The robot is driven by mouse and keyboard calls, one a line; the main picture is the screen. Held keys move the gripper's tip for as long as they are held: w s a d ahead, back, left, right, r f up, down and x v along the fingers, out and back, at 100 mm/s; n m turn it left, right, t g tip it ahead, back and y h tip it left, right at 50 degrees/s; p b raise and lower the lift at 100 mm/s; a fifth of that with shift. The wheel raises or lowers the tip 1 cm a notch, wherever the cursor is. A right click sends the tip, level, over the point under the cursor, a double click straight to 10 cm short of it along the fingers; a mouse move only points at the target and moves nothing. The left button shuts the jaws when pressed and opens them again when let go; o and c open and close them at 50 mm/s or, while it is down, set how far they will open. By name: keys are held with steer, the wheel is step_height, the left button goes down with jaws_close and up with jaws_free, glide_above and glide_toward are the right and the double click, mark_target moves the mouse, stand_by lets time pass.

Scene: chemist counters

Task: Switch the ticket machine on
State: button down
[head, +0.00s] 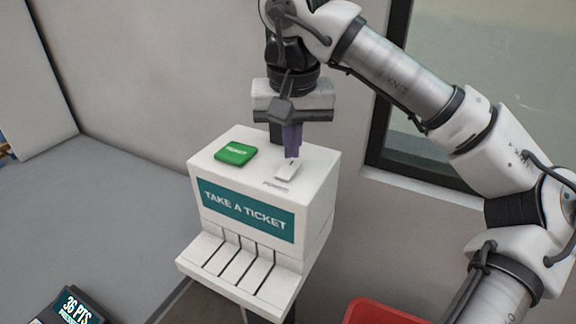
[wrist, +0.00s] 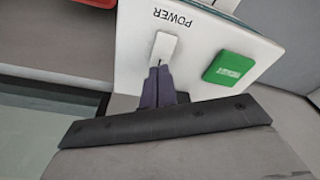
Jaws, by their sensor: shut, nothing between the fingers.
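The white ticket machine (head: 318,203) stands in the middle of the head view, with a teal "TAKE A TICKET" label on its front. On its top are a green button (head: 236,153) and a white power switch (head: 286,169), a small rocker or lever beside the word POWER. The switch also shows in the wrist view (wrist: 164,47), with the green button (wrist: 229,68) to its right. My gripper (head: 291,155) points down with its purple fingers shut and empty. The fingertips (wrist: 158,68) are right at the end of the switch; I cannot tell whether they touch it. The switch's setting is unclear.
A red container (head: 380,312) is at the bottom, right of the machine. A wall and a dark-framed window (head: 470,90) are behind. The grey surface (head: 100,220) left of the machine is mostly clear.

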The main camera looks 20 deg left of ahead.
mark_target(291, 164)
steer(key=shift+f+b, duration=0.4)
steer(key=shift+f, duration=0.3)
steer(key=shift+r, duration=0.1)
step_height(291, 164, up, 7)
steer(key=p, duration=0.6)
stand_by(0.4)
steer(key=shift+s, duration=0.1)
